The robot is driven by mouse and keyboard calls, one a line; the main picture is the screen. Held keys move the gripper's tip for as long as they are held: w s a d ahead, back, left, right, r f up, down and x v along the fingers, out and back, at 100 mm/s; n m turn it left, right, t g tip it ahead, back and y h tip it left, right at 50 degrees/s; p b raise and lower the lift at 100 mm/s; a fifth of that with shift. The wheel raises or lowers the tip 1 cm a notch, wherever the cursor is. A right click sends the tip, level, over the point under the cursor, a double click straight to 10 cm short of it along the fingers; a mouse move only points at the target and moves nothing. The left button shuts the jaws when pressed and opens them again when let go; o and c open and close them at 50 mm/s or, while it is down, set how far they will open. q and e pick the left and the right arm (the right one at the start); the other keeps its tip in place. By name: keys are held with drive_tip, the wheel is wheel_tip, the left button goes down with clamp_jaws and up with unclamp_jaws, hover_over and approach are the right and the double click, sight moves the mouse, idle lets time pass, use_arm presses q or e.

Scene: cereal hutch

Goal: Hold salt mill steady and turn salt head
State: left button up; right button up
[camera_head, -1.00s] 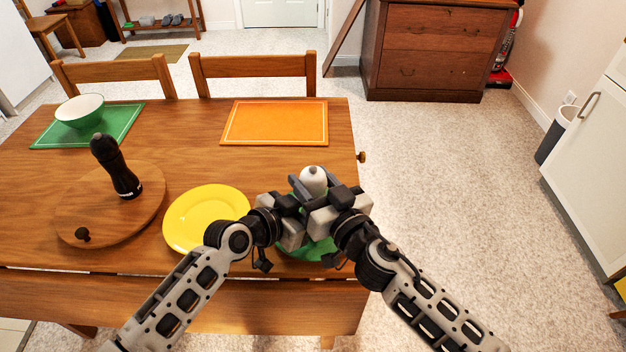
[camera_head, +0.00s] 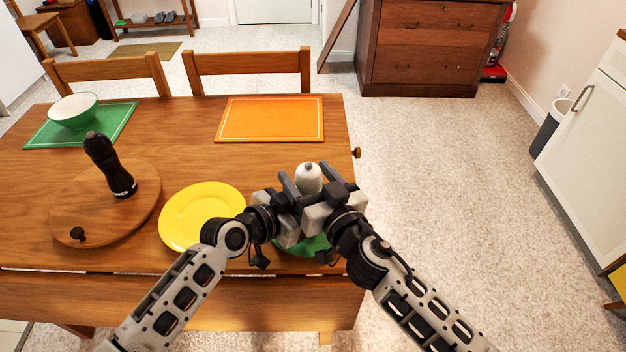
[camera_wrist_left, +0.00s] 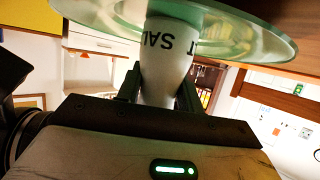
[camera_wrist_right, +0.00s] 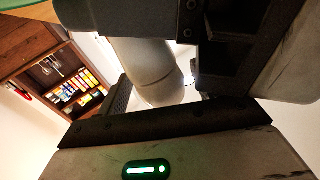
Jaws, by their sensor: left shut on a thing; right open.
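The white salt mill (camera_head: 308,178) stands at the table's front right, mostly hidden by my grippers in the head view. In the left wrist view its white body (camera_wrist_left: 166,55) shows the letters SALT, upside down. My left gripper (camera_wrist_left: 160,95) is shut on this body. My right gripper (camera_head: 310,180) is open, with its fingers on either side of the rounded salt head. In the right wrist view the head (camera_wrist_right: 150,72) lies between the fingers, with a gap showing on the right.
A yellow plate (camera_head: 200,218) lies left of my grippers. A dark pepper mill (camera_head: 110,166) stands on a round wooden board (camera_head: 72,205). An orange placemat (camera_head: 270,119) and a green bowl (camera_head: 73,111) are farther back. The table between the orange placemat and my grippers is clear.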

drive_tip(key=v, duration=1.2)
